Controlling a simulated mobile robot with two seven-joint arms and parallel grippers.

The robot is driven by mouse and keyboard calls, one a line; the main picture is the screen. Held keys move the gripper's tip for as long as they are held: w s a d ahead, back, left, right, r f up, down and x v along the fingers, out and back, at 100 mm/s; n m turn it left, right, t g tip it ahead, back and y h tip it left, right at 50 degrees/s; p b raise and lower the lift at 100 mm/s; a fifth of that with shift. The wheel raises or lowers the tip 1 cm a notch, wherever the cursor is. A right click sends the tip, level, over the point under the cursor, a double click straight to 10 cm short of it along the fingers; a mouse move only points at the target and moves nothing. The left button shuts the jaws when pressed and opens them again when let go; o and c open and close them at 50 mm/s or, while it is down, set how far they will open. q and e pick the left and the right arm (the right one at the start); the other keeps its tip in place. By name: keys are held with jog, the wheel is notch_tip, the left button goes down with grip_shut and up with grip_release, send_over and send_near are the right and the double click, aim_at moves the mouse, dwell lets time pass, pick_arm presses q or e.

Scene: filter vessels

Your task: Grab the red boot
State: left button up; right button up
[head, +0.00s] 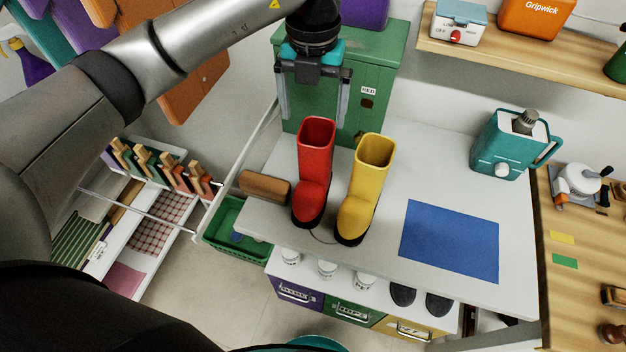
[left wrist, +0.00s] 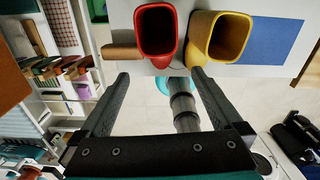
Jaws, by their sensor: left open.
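The red boot (head: 313,170) stands upright on the white table, left of the yellow boot (head: 365,185). My left gripper (head: 311,112) is open and empty, pointing down, with its fingers apart near the top of the red boot in the head view. In the left wrist view the red boot's open top (left wrist: 157,32) shows ahead of the fingers (left wrist: 157,78), with the yellow boot (left wrist: 222,38) close on its right. No contact between the fingers and the boot shows. My right gripper is not in view.
A green cabinet (head: 390,65) stands behind the boots. A brown roll-shaped block (head: 264,187) lies left of the red boot. A blue mat (head: 450,240) lies on the white table (head: 420,165) at right, with a teal canister (head: 510,145) behind it.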

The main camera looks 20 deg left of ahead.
pick_arm(q)
notch_tip(320, 180, down, 5)
jog(key=shift+f, duration=0.15)
jog(key=shift+w+a+f+p, duration=0.1)
jog(key=shift+w+f+p, duration=0.1)
jog(key=shift+f, duration=0.7)
jog(key=shift+w+d+f+p, duration=0.1)
jog(key=shift+w+f, duration=0.05)
jog(key=shift+f, duration=0.8)
jog(key=shift+w+a+f+p, duration=0.1)
jog(key=shift+w+f, duration=0.1)
jog(key=shift+f, duration=0.7)
jog(key=shift+r, duration=0.1)
grip_shut()
